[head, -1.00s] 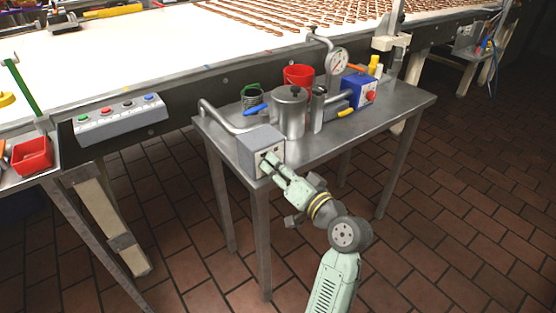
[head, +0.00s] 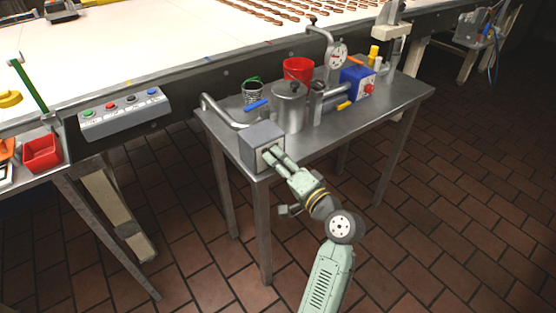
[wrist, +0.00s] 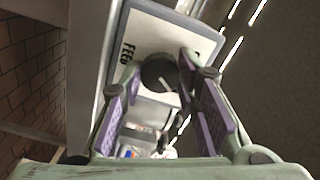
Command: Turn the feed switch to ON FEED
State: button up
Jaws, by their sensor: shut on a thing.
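The feed switch is a round black knob (wrist: 158,73) with a white pointer line, on a pale plate (wrist: 150,35) in the wrist view. Part of a label reading "FEED" shows left of the knob; other lettering on the right is mostly hidden by a finger. The switch sits on the front of a grey box (head: 262,140) at the near left corner of the steel table. My gripper (wrist: 160,92) is at the box, its purple-padded fingers on either side of the knob, shut on it. In the head view my gripper (head: 270,155) hides the knob.
The steel table (head: 400,105) also holds a lidded metal pot (head: 289,108), a red bucket (head: 298,70), a gauge (head: 337,55) and a blue box with a red button (head: 357,82). A button panel (head: 122,112) hangs on the conveyor (head: 130,50). Tiled floor is clear at right.

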jog(key=o, duration=1.2)
jog(key=shift+c, duration=0.2)
jog(key=v, duration=1.2)
